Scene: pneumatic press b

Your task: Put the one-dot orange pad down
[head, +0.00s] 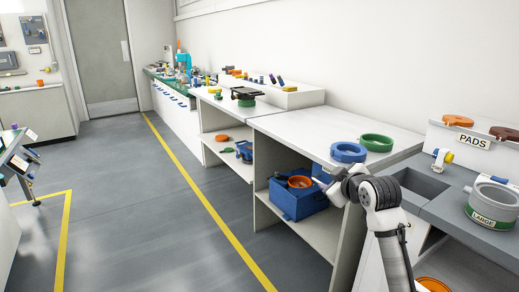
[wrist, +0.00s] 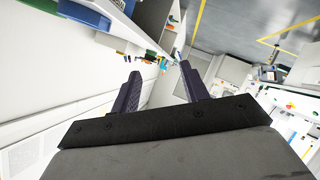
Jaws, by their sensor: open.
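An orange round pad (head: 458,120) lies on the raised ledge above the PADS label at the right. Another orange round piece (head: 300,182) sits in or on the blue bin on the shelf under the near table. No dots can be made out on either, so I cannot tell which is the one-dot pad. In the wrist view my gripper (wrist: 160,80) is open, with nothing between its two dark fingers. In the head view my arm's end is small and partly hidden, in front of the near table.
A blue ring (head: 348,152) and a green ring (head: 376,143) lie on the near white table (head: 310,124). A brown pad (head: 505,133) is beside the PADS label. A grey LARGE container (head: 493,205) stands on the right counter.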

